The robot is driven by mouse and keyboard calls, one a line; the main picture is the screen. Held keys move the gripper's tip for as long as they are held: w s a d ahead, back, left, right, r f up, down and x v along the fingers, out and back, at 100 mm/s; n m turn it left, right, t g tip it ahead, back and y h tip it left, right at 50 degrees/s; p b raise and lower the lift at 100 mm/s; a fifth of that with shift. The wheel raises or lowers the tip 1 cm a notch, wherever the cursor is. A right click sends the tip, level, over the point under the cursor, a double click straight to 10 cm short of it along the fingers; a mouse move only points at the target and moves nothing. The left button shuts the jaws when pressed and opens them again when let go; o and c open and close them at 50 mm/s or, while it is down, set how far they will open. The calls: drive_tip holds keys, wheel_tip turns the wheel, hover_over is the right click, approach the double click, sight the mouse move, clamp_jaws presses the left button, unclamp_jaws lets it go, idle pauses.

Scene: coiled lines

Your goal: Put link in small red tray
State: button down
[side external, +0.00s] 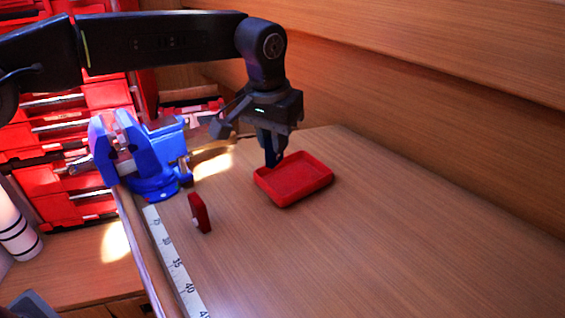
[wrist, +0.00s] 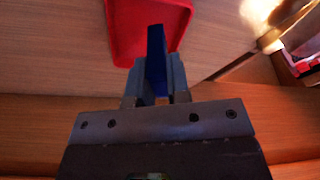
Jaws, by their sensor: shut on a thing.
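The small red tray (side external: 312,193) lies on the wooden bench, shallow and open at the top, with nothing visible inside it. In the wrist view the tray (wrist: 124,35) is at the top. My gripper (side external: 271,148) points down at the tray's back left edge. It is shut on a narrow dark blue piece, which I take as the link (wrist: 156,52). The link sticks out past the fingertips and overlaps the tray in the wrist view. In the side view its lower end (side external: 271,159) is by the tray's back left rim; I cannot tell whether they touch.
A blue vise (side external: 150,170) stands at the bench's left edge. A dark red block (side external: 199,212) with a pale spot stands left of the tray. A white measuring strip (side external: 178,265) runs along the left edge. The bench right and front of the tray is clear.

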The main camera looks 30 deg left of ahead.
drive_tip(key=shift+d+f, duration=0.45)
drive_tip(key=shift+d, duration=0.35)
drive_tip(key=shift+f, duration=2.05)
drive_tip(key=shift+f, duration=0.15)
drive_tip(key=c, duration=1.1)
unclamp_jaws()
wheel_tip(320, 180, up, 12)
drive_tip(key=s, duration=0.1)
drive_tip(key=shift+s, duration=0.35)
